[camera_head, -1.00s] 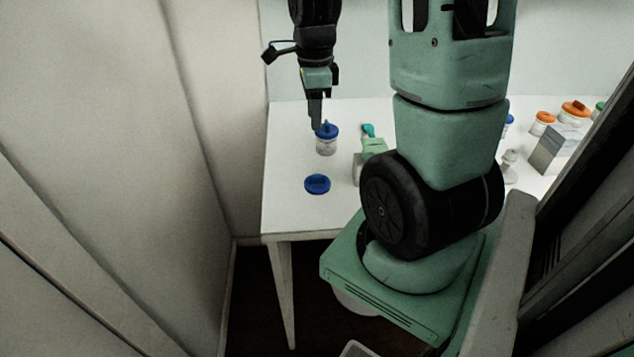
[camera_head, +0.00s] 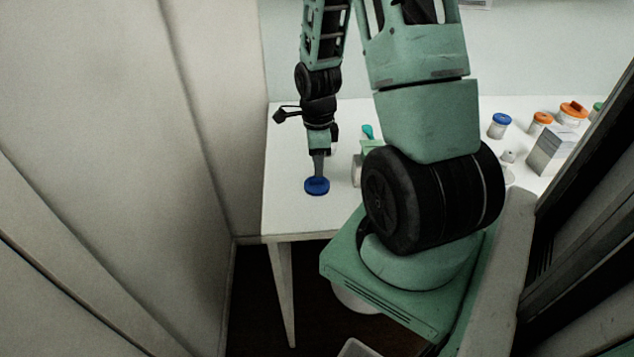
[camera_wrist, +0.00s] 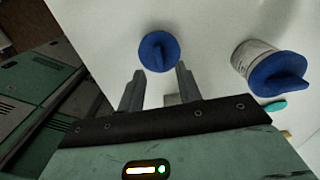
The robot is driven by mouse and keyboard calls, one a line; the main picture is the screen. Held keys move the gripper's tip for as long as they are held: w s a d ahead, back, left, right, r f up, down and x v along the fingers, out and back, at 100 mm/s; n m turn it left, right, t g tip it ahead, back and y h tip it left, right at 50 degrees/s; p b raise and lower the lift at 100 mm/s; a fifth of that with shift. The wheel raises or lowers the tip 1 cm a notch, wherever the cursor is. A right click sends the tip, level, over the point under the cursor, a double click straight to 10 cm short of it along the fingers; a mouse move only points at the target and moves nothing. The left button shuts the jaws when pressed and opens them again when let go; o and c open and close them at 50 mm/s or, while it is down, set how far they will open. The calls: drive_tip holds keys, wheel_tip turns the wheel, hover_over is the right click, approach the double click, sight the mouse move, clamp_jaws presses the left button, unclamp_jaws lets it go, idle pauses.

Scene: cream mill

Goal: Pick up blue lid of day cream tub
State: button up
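A round blue lid (camera_head: 317,187) with a raised ridge lies on the white table near its front left. It also shows in the wrist view (camera_wrist: 159,51), just beyond and between my fingertips. My gripper (camera_head: 318,176) points down over this lid. In the wrist view my gripper (camera_wrist: 159,70) is open, with one finger toward each side of the lid and nothing held. A white tub with a ridged blue lid (camera_wrist: 278,72) is to the right in the wrist view. The arm hides that tub in the head view. I cannot read its label.
A green-topped item (camera_head: 367,132) is right of my gripper, partly hidden by my arm. Farther right are another blue-lidded jar (camera_head: 500,126), orange-lidded jars (camera_head: 573,112) and a grey box (camera_head: 552,150). The table (camera_head: 285,215) is bare left of the lid.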

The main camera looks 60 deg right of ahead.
sight(317, 182)
drive_tip(key=shift+f+p, duration=0.5)
drive_tip(key=shift+f, duration=1.85)
clamp_jaws()
